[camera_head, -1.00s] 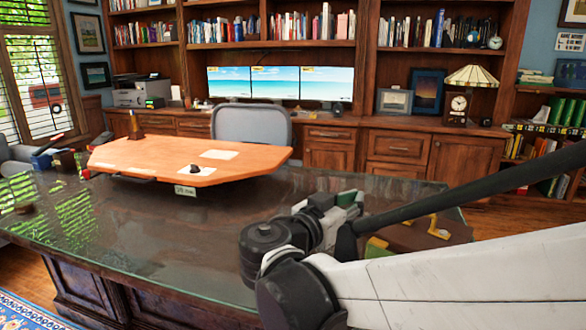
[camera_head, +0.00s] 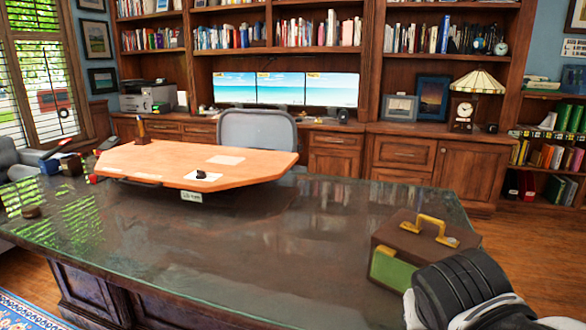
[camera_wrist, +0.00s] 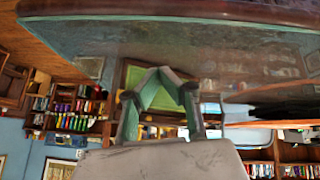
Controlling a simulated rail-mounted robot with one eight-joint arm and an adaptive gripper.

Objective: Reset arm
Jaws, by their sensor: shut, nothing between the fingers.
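My gripper (camera_wrist: 163,76) shows in the wrist view, where the picture is upside down. Its two greenish fingers lean together and meet at the tips, with nothing held. It is outside the head view, where only a dark joint and white link of my arm (camera_head: 470,290) show at the lower right. In the wrist view the desk edge and glass top lie at the top of the picture, apart from the fingers as far as I can tell.
A brown case (camera_head: 398,240) with a yellow handle and green side stands on the right of the glass-topped desk (camera_head: 250,240), close to my arm. Bookcases (camera_head: 420,160) line the back. The desk's middle is clear.

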